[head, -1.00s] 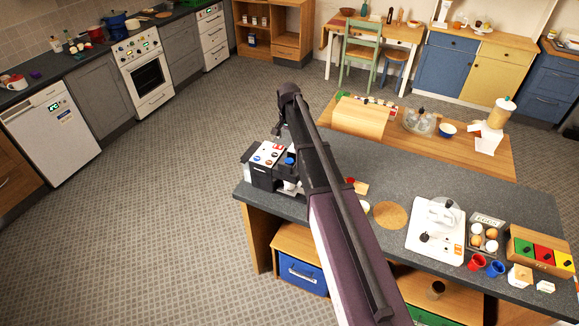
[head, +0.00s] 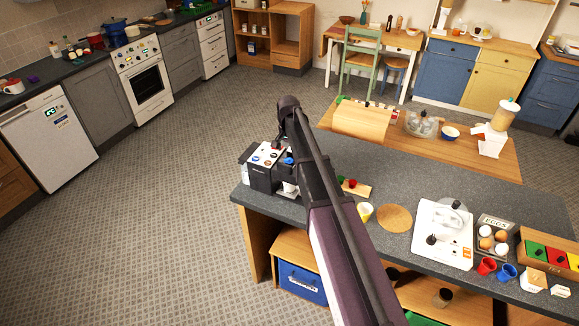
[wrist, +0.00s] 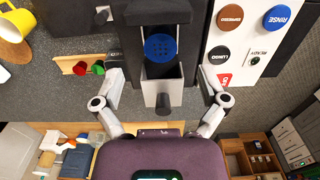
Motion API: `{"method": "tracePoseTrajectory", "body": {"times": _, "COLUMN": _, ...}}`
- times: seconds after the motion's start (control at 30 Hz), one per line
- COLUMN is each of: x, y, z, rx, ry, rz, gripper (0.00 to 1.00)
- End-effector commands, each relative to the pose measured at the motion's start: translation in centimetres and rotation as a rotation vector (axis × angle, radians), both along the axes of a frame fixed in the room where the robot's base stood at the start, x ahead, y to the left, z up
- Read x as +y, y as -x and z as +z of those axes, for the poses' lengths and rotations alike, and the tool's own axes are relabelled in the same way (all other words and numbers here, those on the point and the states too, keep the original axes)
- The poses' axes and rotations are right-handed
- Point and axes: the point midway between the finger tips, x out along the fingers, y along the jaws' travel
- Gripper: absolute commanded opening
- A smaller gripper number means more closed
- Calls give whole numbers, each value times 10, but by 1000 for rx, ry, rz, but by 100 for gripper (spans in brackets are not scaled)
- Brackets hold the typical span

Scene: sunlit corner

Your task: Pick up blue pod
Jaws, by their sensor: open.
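The blue pod (wrist: 161,47) is a round blue disc with a dotted top in the wrist view. It sits at the open top of a grey metal holder (wrist: 145,88) with a dark handle, on the front of the black and white coffee machine (wrist: 232,40). In the head view a bit of blue pod (head: 289,161) shows beside the machine (head: 265,165). My gripper (wrist: 161,76) is open, its two fingers apart on either side of the holder, with nothing between the tips touching them visibly.
A red pod (wrist: 79,68) and a green pod (wrist: 98,67) stand on a wooden strip left of the holder. A yellow mug (wrist: 12,27) is farther left. On the counter (head: 400,183) a cork mat (head: 394,218) and white scale (head: 442,253) stand to the right.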

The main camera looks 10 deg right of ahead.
Motion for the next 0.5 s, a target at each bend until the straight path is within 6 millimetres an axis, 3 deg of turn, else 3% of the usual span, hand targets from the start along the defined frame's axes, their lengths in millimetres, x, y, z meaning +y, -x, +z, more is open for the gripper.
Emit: {"method": "tracePoseTrajectory", "body": {"times": 0.5, "x": 0, "y": 0, "z": -6, "rx": 0, "ry": 0, "rz": 1, "gripper": 93}}
